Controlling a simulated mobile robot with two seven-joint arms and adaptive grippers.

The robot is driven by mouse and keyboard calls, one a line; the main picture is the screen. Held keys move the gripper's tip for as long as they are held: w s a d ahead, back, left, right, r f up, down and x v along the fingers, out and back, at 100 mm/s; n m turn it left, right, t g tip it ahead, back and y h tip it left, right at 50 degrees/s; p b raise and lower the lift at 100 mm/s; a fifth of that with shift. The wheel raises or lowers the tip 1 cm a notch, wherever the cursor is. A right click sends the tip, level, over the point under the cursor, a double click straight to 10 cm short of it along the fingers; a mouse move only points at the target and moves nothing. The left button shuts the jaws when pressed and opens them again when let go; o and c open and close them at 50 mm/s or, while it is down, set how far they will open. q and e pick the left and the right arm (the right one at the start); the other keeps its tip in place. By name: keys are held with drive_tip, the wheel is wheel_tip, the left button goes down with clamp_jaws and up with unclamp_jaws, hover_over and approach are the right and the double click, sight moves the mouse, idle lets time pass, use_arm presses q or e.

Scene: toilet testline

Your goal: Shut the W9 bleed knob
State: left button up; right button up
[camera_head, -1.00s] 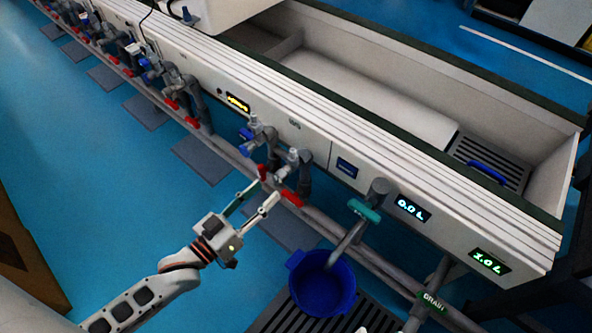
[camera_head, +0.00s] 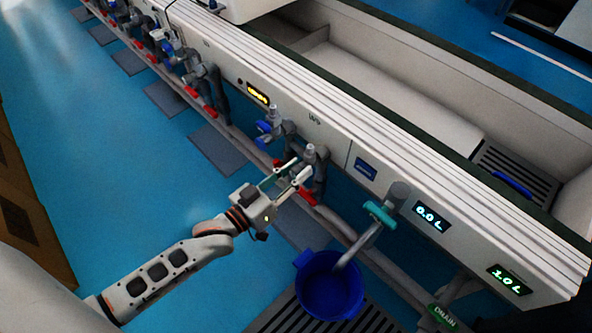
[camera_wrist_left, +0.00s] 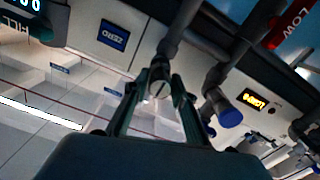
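The W9 label (camera_head: 314,120) is on the white panel of the long trough. Below it hangs a valve assembly with a small grey slotted knob (camera_head: 309,151), which I take for the bleed knob. My left gripper (camera_head: 296,168) reaches up to this knob from the lower left, its two fingers parted. In the left wrist view the knob (camera_wrist_left: 159,82) is between the fingertips, with narrow gaps seeming to show beside it. Whether a finger touches it is hard to tell. My right gripper is not in view.
A blue knob (camera_head: 264,128) sits just left of the grey knob, and a red handle (camera_head: 306,197) is below. A teal-handled tap (camera_head: 379,213) drains toward a blue bucket (camera_head: 329,287) on a grate. Pipes run along the panel's lower edge.

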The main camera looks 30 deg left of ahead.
use_arm(q)
clamp_jaws()
